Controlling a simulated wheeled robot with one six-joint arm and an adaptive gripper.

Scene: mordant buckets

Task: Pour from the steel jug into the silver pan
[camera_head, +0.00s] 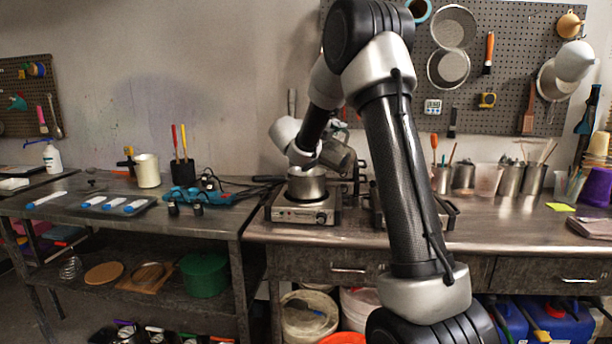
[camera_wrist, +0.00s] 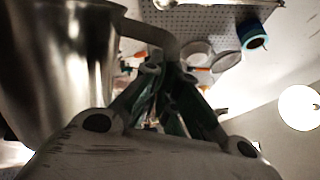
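The steel jug (camera_head: 338,153) is held up above and slightly right of the silver pan (camera_head: 307,186), and looks tilted in the head view. My arm covers part of it. In the wrist view the jug (camera_wrist: 55,65) fills the left side, with its handle (camera_wrist: 160,35) running down to my gripper (camera_wrist: 168,72). The fingers are closed around the handle. The silver pan sits on the left hot plate (camera_head: 300,212), its dark handle pointing left. Neither view shows the jug's contents or any stream clearly.
A second burner (camera_head: 445,212) stands right of the hot plate, partly behind my arm. Several metal containers (camera_head: 510,178) line the bench back at right. A blue tool (camera_head: 200,195) and a black cup (camera_head: 183,171) stand at left.

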